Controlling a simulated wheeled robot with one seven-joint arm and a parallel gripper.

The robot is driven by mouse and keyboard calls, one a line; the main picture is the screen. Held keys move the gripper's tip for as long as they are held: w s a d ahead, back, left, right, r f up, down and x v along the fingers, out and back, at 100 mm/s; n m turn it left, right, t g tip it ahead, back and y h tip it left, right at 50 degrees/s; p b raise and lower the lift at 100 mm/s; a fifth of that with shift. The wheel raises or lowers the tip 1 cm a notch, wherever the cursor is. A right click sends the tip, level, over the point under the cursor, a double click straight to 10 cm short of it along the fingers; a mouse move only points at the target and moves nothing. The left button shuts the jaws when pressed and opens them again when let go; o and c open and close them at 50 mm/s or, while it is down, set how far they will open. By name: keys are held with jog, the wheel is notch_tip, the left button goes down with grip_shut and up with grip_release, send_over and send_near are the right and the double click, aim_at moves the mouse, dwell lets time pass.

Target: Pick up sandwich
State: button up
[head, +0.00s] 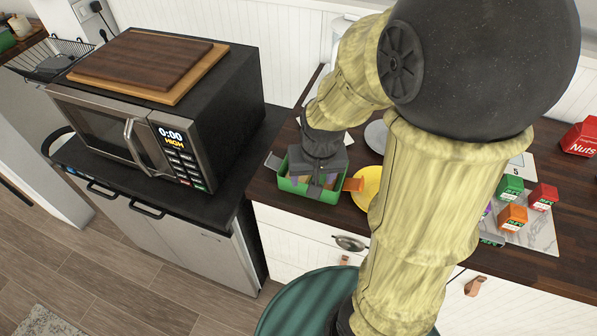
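My gripper (316,184) points down over a small green container (306,191) on the dark wooden counter in the head view. The gripper's dark body covers much of the container's opening. Brownish and purple items (298,181) show in part inside it, below the gripper. I cannot make out a sandwich for certain among them. The fingertips are too small and too covered to tell whether they are open, shut or touching anything.
A yellow plate (368,187) lies right of the container, with a grey plate (377,136) behind. Several small colored boxes (512,217) stand at the right. A microwave (150,135) bearing wooden boards (146,62) stands left. A green round seat (308,306) is in front.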

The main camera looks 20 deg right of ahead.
jog(key=w+a+r+m+g+p, duration=0.1)
jog(key=w+r+m+p, duration=0.3)
jog(key=w, duration=0.5)
jog(key=shift+w+r+m+h, duration=0.3)
jog(key=shift+r+m+h, duration=0.1)
jog(key=shift+r+m, duration=0.25)
jog(key=shift+a+f, duration=0.1)
jog(key=shift+f, duration=0.1)
jog(key=f, duration=0.4)
jog(key=f+p, duration=0.1)
jog(key=f, duration=0.3)
jog(key=w+f, duration=0.1)
jog(key=f, duration=0.3)
jog(key=shift+w+d+p, duration=0.1)
jog(key=shift+d+p, duration=0.3)
